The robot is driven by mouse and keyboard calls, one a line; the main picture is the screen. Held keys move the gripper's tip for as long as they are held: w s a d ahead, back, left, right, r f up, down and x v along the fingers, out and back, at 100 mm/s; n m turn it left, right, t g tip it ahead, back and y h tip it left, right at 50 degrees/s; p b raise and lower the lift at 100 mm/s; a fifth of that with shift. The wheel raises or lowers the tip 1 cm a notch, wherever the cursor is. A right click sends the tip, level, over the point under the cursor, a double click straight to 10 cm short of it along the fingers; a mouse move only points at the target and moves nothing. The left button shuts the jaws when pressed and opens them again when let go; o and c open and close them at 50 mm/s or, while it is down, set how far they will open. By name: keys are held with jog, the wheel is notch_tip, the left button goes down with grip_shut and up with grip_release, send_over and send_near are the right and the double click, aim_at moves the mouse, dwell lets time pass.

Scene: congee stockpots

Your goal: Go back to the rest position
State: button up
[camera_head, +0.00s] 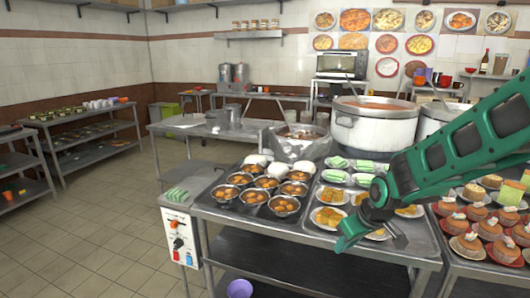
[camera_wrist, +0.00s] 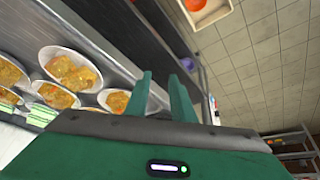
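My green arm comes in from the right in the head view. My gripper (camera_head: 350,236) hangs near the front edge of the steel table (camera_head: 318,240), in front of the plates of yellow food (camera_head: 329,216). In the wrist view my gripper (camera_wrist: 161,78) shows two green fingers standing apart with nothing between them. Beyond them are the table edge and the floor. Oval plates of yellow-orange food (camera_wrist: 73,72) lie to the left of the fingers. Part of the plates is hidden behind my arm in the head view.
Metal bowls of food (camera_head: 284,205) stand on the table's left half. Large stockpots (camera_head: 375,122) stand behind. Plates of cakes (camera_head: 467,243) fill the table at right. A control box (camera_head: 180,240) is on the left side. The tiled floor at left (camera_head: 90,250) is clear.

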jog(key=s+d+r+m+h, duration=0.1)
jog(key=s+d+r+m, duration=0.2)
jog(key=s+r, duration=0.35)
jog(key=s+d+r+m+h, duration=0.1)
jog(key=s+d+r+m, duration=0.2)
jog(key=s, duration=0.6)
jog(key=s+d+f+m+g, duration=0.2)
jog(key=s+d+m+g, duration=0.3)
jog(key=s+d, duration=0.6)
jog(key=s, duration=0.5)
jog(key=shift+d+y, duration=0.3)
jog(key=shift+d, duration=0.1)
jog(key=shift+w+f, duration=0.1)
jog(key=shift+w+f, duration=0.25)
jog(key=shift+w, duration=0.35)
